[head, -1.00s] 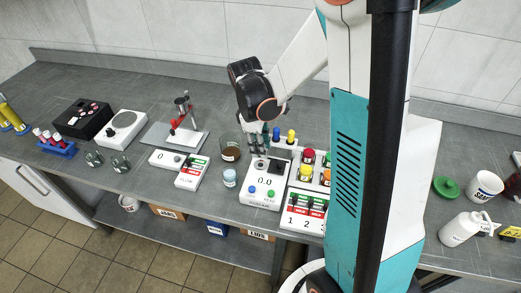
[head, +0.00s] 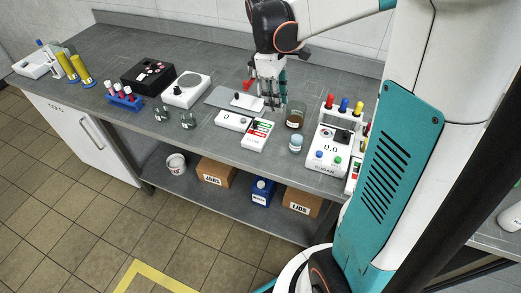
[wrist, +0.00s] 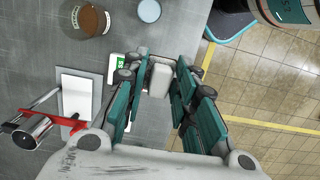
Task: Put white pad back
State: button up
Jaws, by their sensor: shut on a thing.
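My gripper (head: 270,100) points down over the bench near the red-and-metal stand, which it partly hides in the head view. In the wrist view, my gripper (wrist: 156,85) is shut on a small whitish block, which looks like the white pad (wrist: 158,78), between its teal fingers. The pad cannot be made out in the head view. The stand's grey base plate (head: 222,97) carries a white plate. In the wrist view this white plate (wrist: 82,95) lies left of the fingers, beside the red arm (wrist: 38,101) of the stand.
A brown jar (head: 294,119) and a light blue jar (head: 296,143) stand right of my gripper. A white box with green and red labels (head: 257,135) lies in front. A sugar meter (head: 333,145) is further right. The bench front edge is close.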

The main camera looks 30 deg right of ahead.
aim_at(275, 150)
notch_tip(275, 150, down, 19)
jog(key=b, duration=0.6)
jog(key=shift+r, duration=0.1)
jog(key=shift+f, duration=0.2)
jog(key=o, duration=0.9)
jog(key=shift+o, duration=0.2)
jog(key=shift+r, duration=0.1)
notch_tip(275, 150, up, 12)
jog(key=w+a+p, duration=0.1)
jog(key=p, duration=0.3)
jog(key=shift+w, duration=0.2)
